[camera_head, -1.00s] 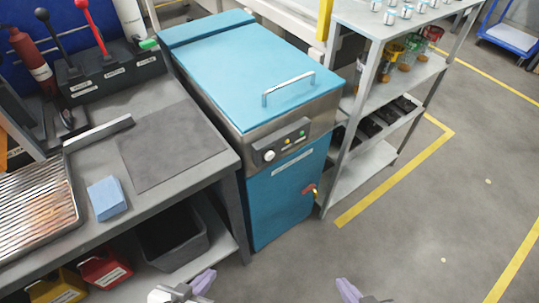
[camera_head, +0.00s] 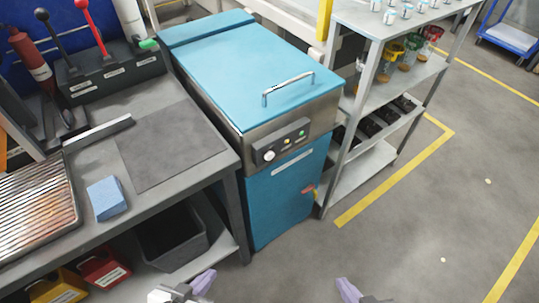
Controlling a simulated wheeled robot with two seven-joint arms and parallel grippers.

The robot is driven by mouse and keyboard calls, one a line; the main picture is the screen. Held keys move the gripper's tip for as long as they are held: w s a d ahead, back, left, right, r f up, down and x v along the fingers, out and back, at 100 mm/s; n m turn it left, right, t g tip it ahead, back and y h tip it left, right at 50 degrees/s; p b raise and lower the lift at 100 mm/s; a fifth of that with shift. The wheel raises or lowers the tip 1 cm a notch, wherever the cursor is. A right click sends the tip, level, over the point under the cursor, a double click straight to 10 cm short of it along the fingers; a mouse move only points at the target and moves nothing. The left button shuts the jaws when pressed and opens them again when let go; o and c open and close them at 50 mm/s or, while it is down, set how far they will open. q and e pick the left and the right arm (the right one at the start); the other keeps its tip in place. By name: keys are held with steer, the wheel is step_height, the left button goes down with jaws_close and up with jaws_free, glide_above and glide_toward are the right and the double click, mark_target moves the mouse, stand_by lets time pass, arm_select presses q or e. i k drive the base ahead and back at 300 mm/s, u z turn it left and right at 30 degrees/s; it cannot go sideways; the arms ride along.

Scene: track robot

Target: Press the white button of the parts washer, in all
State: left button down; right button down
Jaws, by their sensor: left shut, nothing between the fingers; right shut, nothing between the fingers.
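The parts washer (camera_head: 280,205) is a blue cabinet with a blue lid and a chrome handle. Its dark control panel (camera_head: 283,142) is on the upper front. A round white button (camera_head: 269,156) sits at the panel's left end, with a small yellow light (camera_head: 286,141) and a green one (camera_head: 301,133) to its right. My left gripper (camera_head: 203,283) is at the bottom edge, in front of and below the washer, shut and empty. My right gripper (camera_head: 348,291) is at the bottom edge, right of it, also shut and empty. Both are partly cut off and clear of the panel.
A grey workbench (camera_head: 150,105) stands left of the washer, with a blue sponge (camera_head: 107,198) and a grill-like tray (camera_head: 38,212). A metal shelf rack (camera_head: 345,150) stands close on the right. The floor (camera_head: 410,245) in front is open.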

mark_target(270, 155)
steer(key=u, duration=2.15)
steer(key=k, duration=1)
steer(key=z, duration=1.4)
steer(key=i, duration=0.5)
